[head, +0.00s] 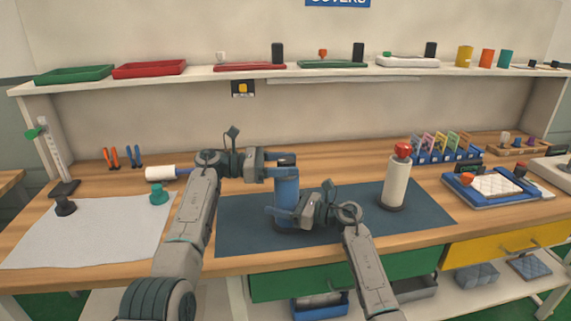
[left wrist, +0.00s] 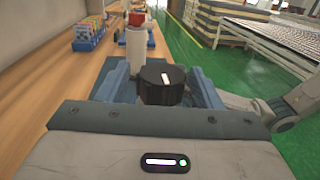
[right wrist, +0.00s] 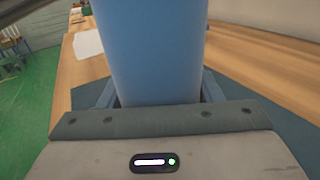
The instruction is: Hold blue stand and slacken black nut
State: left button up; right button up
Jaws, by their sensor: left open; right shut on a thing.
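The blue stand (head: 287,188) stands upright on the dark blue mat (head: 345,208); its blue column also fills the middle of the right wrist view (right wrist: 150,50). My right gripper (head: 284,213) is shut on the column low down, a finger on each side. The black nut (left wrist: 160,84) is at the top of the stand, with a white mark on its top. My left gripper (head: 286,167) is open at the nut's height, its blue fingers on either side of it. Whether the fingers touch the nut is not clear.
A white cylinder with a red knob (head: 397,178) stands on the mat to the right. A white sheet (head: 90,230) with a teal piece (head: 158,193) lies at left. A blue rack (head: 445,148) and a blue tray (head: 490,188) are at right. A shelf (head: 210,77) runs above.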

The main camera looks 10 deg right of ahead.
pick_arm(q)
jog(key=c, duration=1)
jog(key=shift+t, duration=0.4)
jog(key=shift+f+n+t, duration=0.1)
jog(key=shift+n+t, duration=0.9)
jog(key=shift+t, duration=0.2)
jog(key=shift+n+t, duration=1.3)
jog(key=shift+t, duration=0.7)
jog(key=o, duration=1)
jog(key=shift+a, duration=0.15)
